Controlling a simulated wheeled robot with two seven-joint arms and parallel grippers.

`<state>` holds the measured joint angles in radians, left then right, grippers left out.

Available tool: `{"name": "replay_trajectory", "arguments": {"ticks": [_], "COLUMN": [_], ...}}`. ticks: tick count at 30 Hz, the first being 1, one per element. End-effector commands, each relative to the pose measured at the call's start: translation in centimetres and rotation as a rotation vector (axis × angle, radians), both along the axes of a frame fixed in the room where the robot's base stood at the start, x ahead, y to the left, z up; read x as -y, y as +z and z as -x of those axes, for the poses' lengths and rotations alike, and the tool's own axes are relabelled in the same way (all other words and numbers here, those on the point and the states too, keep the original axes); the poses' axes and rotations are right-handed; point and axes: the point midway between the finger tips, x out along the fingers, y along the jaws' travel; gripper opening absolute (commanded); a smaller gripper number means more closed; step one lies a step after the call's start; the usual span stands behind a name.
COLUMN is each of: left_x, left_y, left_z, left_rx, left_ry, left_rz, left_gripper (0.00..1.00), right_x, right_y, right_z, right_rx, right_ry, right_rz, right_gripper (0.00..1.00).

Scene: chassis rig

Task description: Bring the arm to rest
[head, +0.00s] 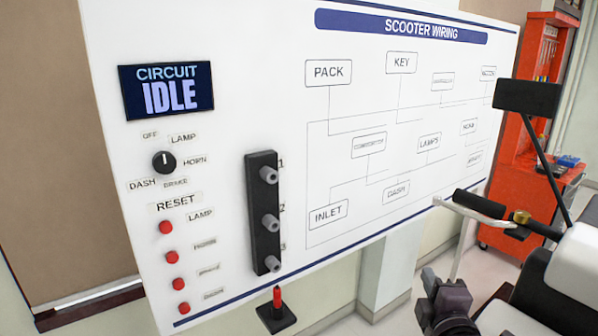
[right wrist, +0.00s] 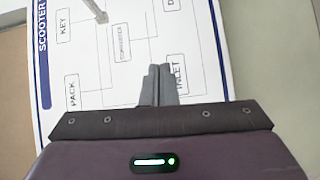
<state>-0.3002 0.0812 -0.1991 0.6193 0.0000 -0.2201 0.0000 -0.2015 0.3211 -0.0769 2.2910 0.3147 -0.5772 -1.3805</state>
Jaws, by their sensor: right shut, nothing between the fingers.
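My right gripper (head: 430,278) is at the bottom right of the head view, in front of the board's lower edge and beside the scooter. In the right wrist view its two grey fingers (right wrist: 157,84) are together, with nothing between them. The white wiring board (head: 250,45) shows behind them, turned on its side. The board's display (head: 168,90) reads CIRCUIT IDLE. My left gripper is not in view.
The board carries a black knob (head: 164,162), several red buttons (head: 166,227) and a black strip (head: 262,213) with three grey sockets. A red-handled piece (head: 277,297) stands on a black base below. A scooter handlebar (head: 480,204) and orange cabinet (head: 508,150) are right.

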Motion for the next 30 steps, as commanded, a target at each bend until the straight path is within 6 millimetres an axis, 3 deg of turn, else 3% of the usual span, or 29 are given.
{"name": "replay_trajectory", "arguments": {"ticks": [3,6,9,15,21,30], "left_x": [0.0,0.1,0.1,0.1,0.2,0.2], "left_y": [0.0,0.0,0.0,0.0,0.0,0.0], "left_z": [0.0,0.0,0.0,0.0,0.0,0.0], "left_rx": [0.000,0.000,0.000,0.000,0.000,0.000], "left_ry": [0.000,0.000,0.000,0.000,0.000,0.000], "left_rz": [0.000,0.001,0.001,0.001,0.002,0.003], "left_gripper": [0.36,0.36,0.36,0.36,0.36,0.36], "right_x": [-2.4,-4.2,-5.6,-7.3,-8.3,-8.6], "right_y": [-6.8,-11.6,-14.9,-18.6,-20.6,-30.3], "right_z": [2.9,6.4,9.9,15.9,21.5,19.9], "right_rx": [-0.249,-0.456,-0.612,-0.818,-0.950,-0.983], "right_ry": [-0.012,-0.096,-0.213,-0.460,-0.732,-0.764], "right_rz": [-0.338,-0.612,-0.810,-1.057,-1.207,-1.196], "right_gripper": [0.00,0.00,0.00,0.00,0.00,0.00]}}
